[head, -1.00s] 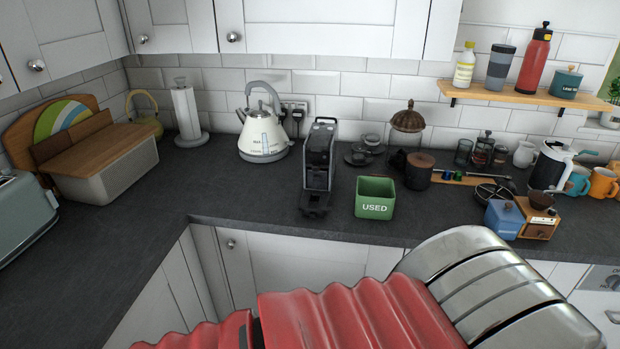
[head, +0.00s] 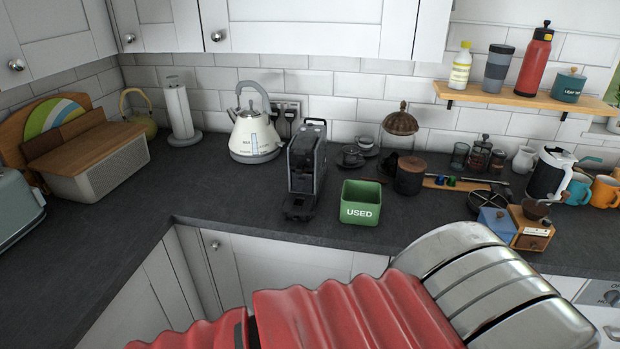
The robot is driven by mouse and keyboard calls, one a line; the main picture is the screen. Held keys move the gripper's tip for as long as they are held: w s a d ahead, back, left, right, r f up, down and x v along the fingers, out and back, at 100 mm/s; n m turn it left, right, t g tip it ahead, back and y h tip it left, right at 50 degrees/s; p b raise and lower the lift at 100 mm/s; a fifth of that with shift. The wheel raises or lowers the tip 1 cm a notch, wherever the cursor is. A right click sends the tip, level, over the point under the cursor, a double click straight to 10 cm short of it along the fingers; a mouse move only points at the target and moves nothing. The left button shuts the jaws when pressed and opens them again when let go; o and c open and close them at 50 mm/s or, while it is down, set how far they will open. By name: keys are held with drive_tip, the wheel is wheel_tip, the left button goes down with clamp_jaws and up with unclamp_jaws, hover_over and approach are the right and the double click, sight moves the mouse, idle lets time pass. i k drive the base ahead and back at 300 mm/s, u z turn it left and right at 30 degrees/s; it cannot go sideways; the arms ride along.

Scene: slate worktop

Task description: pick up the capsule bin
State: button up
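The capsule bin is a green, open-topped square box marked "USED" (head: 361,207). It stands upright on the dark slate worktop (head: 250,205), near its front edge, just right of the black coffee machine (head: 305,165). Nothing touches it from above, and its inside looks empty from here. My red ribbed and chrome arm fills the lower middle of the head view, in front of and below the bin. The end of my arm with the gripper's fingers does not show.
A wooden-lidded dark jar (head: 409,175) and a glass dome (head: 399,132) stand behind and right of the bin. A blue box (head: 497,224) and a wooden grinder (head: 530,230) are further right. A cream kettle (head: 255,135) stands left.

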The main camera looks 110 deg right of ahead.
sight(304, 183)
drive_tip(key=k, duration=1.2)
drive_tip(key=z, duration=0.15)
